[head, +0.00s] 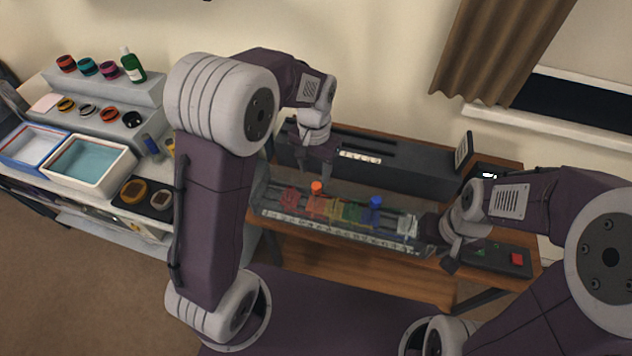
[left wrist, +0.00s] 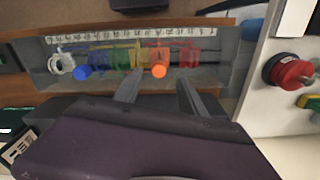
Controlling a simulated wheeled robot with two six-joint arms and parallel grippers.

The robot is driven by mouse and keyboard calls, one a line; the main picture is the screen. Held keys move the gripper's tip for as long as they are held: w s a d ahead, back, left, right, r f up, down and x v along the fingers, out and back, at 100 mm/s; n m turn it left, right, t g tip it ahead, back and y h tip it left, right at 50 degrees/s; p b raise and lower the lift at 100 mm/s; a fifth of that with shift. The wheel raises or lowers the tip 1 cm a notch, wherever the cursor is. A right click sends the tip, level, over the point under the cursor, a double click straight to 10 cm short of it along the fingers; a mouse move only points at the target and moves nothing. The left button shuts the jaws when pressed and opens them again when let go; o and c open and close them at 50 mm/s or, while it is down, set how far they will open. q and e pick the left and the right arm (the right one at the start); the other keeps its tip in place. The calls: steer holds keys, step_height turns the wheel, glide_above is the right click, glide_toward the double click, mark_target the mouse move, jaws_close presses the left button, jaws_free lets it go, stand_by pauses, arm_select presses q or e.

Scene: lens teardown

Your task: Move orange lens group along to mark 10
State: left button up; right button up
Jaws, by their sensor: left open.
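The orange lens group (head: 313,205) stands in a long clear trough with a rail, topped by an orange knob (head: 316,187). In the left wrist view the orange knob (left wrist: 158,71) lies between the finger lines of my left gripper (left wrist: 158,92). My left gripper (head: 315,170) is open and empty, just above and behind the knob in the head view. A white scale strip (head: 340,231) runs along the trough's front; its numbers are too small to read, so mark 10 cannot be picked out. My right gripper (head: 438,247) is at the trough's right end; its grip is unclear.
A red group (head: 289,197) stands left of the orange one. Yellow (head: 334,209), green (head: 352,212) and blue-knobbed (head: 375,202) groups stand close on its right. A dark block (head: 400,165) runs behind the trough. A side bench with trays (head: 130,160) is at left.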

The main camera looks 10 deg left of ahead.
mark_target(316, 185)
arm_select(q)
steer(key=f, duration=0.2)
steer(key=w+f, duration=0.1)
steer(key=f, duration=0.4)
steer(key=shift+w+d+f, duration=0.1)
steer(key=shift+w+d, duration=0.05)
steer(key=shift+s+f, duration=0.3)
steer(key=shift+w, duration=0.1)
steer(key=shift+w, duration=0.1)
jaws_close()
stand_by(0.6)
